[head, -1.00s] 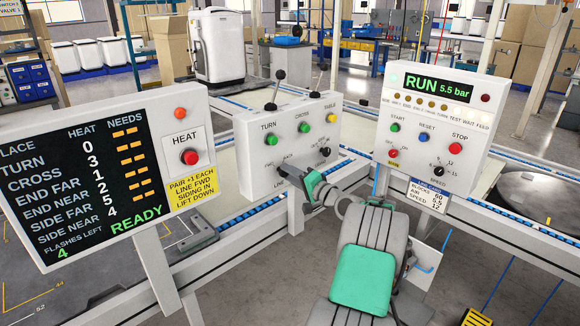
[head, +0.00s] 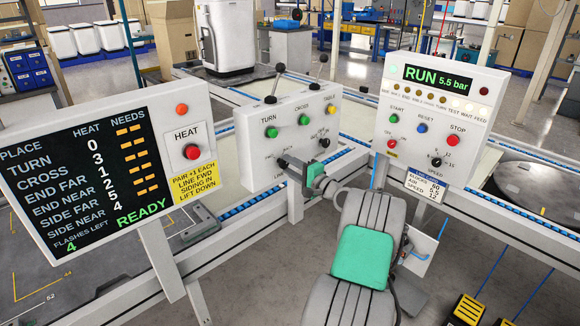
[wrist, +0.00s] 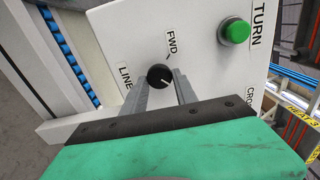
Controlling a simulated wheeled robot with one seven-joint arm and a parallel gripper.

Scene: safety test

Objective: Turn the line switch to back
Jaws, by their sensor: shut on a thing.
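The LINE switch is a black round knob with a white pointer mark (wrist: 159,76), low on the left of the middle white control panel. It also shows, partly hidden by my gripper, in the head view (head: 283,163). The FWD label sits above the knob in the wrist view; the pointer mark is turned away from it, towards lower right. The BACK label is not readable. My gripper (wrist: 162,88) has its two grey fingers on either side of the knob, shut on it. In the head view my gripper (head: 293,168) reaches the panel's lower middle.
The middle panel (head: 245,150) also carries a green TURN button (head: 271,132), a CROSS button (head: 304,119), levers on top and another black knob (head: 324,143). A HEAT board (head: 188,108) stands left and a RUN panel (head: 410,120) right, both close to my arm.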

